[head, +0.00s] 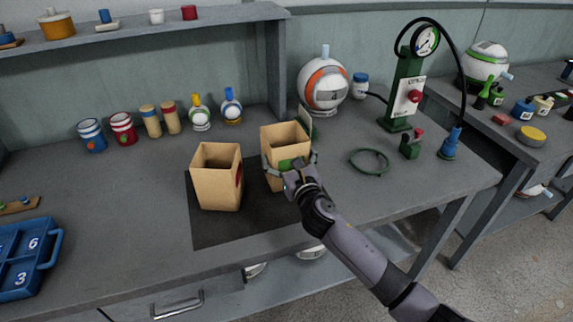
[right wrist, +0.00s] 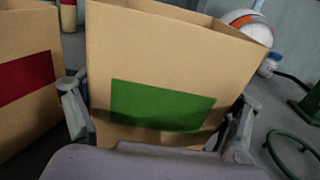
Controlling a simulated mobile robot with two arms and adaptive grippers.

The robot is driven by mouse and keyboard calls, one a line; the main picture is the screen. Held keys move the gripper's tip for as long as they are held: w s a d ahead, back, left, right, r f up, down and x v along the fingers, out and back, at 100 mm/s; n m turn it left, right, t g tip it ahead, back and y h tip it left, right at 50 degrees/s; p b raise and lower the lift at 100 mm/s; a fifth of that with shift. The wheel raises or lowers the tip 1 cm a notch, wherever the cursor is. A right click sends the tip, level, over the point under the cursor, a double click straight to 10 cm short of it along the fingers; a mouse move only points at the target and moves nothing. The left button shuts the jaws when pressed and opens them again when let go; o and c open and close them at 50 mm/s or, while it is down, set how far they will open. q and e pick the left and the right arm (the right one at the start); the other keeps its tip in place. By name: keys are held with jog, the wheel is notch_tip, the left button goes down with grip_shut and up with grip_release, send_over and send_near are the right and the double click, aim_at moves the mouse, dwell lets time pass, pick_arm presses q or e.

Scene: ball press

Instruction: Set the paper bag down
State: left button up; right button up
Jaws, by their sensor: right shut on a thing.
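A paper bag with a green label (head: 285,138) is at the middle of the table, at the right edge of the dark mat (head: 217,228). My right gripper (head: 289,166) is shut on this bag, one finger on each side; the right wrist view shows the bag (right wrist: 180,55) upright and open at the top, with the fingers beside its green label. I cannot tell whether its base touches the mat. A second paper bag with a red label (head: 214,180) stands upright on the mat just left of it. My left gripper is not in view.
Cans (head: 123,128) and bottles (head: 231,106) line the back left. A white and orange ball (head: 325,85), a green gauge stand (head: 407,92) and a green ring (head: 369,161) are to the right. A blue numbered tray (head: 22,258) is at the left.

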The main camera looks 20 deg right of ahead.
notch_tip(320, 180, down, 2)
jog(key=shift+f, duration=0.1)
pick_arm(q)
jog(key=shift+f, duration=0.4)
pick_arm(e)
jog(key=o, duration=1)
jog(key=shift+f, duration=0.1)
jog(key=shift+c, duration=0.2)
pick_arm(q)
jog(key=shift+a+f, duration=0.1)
pick_arm(e)
jog(key=shift+r, duration=0.3)
jog(key=s, duration=1.2)
jog(key=shift+d+f, duration=0.1)
jog(key=shift+d, duration=0.1)
